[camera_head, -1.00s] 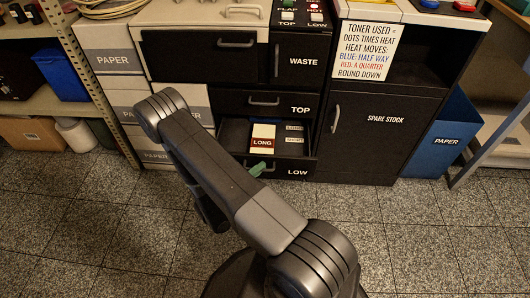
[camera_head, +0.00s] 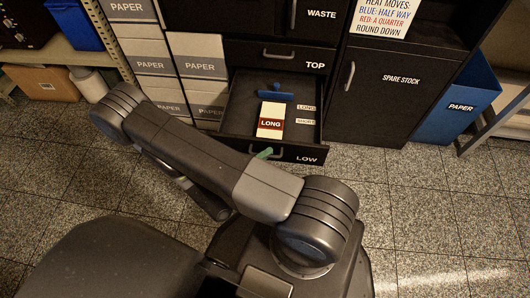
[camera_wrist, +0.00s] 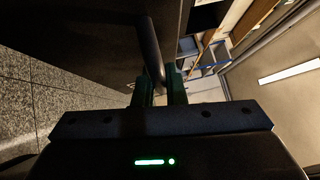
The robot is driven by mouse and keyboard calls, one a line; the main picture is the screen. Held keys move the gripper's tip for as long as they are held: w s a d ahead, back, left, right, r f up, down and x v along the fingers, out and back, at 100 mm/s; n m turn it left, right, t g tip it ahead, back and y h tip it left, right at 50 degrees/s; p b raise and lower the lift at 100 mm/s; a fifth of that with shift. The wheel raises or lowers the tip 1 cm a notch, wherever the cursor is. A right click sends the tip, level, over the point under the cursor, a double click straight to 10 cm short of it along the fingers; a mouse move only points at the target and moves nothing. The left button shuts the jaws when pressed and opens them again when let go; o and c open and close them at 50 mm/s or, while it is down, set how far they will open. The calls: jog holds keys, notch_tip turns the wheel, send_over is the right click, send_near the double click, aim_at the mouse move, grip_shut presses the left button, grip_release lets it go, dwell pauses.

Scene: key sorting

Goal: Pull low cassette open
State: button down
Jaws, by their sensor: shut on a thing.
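The low cassette (camera_head: 243,126) is a dark drawer at the bottom of the machine, marked LOW, and it stands pulled out. In it lie a cream and red block marked LONG (camera_head: 271,120) and a blue piece (camera_head: 269,93) behind it. Small labels, LONG and SHORT, are on its floor at the right. My gripper (camera_wrist: 161,88) has green fingers and is shut on the dark bar handle (camera_wrist: 150,50) in the wrist view. In the head view my arm hides most of it; only a green fingertip shows at the drawer front.
The shut TOP cassette (camera_head: 246,52) is directly above. The SPARE STOCK cupboard (camera_head: 385,95) is at the right, then a blue PAPER bin (camera_head: 455,105). PAPER boxes (camera_head: 140,48) stand at the left. The tiled floor in front is clear.

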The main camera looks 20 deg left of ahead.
jog(key=c, duration=1.5)
grip_release()
jog(key=shift+s+a, duration=0.1)
jog(key=p+v, duration=0.2)
jog(key=v, duration=1.1)
jog(key=shift+s+a, duration=0.2)
jog(key=shift+s, duration=0.05)
jog(key=shift+w+f, duration=0.1)
jog(key=b+x, duration=0.2)
jog(key=x, duration=1.1)
jog(key=shift+w+d, duration=0.3)
jog(key=shift+s+r+p, duration=0.15)
jog(key=shift+r+p, duration=0.1)
jog(key=shift+p, duration=0.05)
